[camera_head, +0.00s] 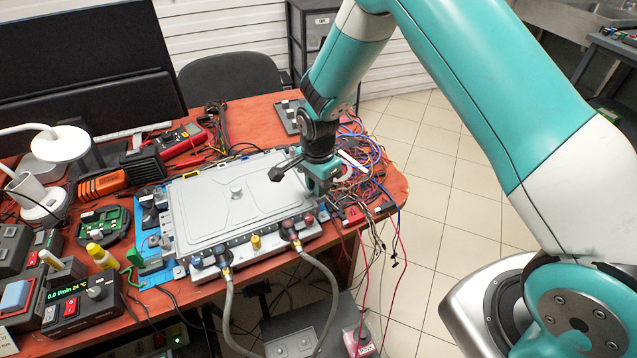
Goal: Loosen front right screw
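A flat grey housing with a ribbed lid (205,212) lies on the red-orange table. A small round knob (237,192) stands near the middle of the lid. My gripper (321,192) points down at the right end of the housing, close to its front right corner. Its fingers are small and partly hidden, so I cannot tell whether they are open or touch anything. I cannot make out the front right screw; the gripper covers part of that corner. Two grey hoses (228,305) with dark connectors (290,230) run from the housing's front side.
A yellow cap (256,242) and a red cap (309,220) sit along the housing's front. Loose coloured wires (370,175) crowd the table to the right of my gripper. A control box with a display (82,303) stands at the front left. A black chair (232,80) is behind.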

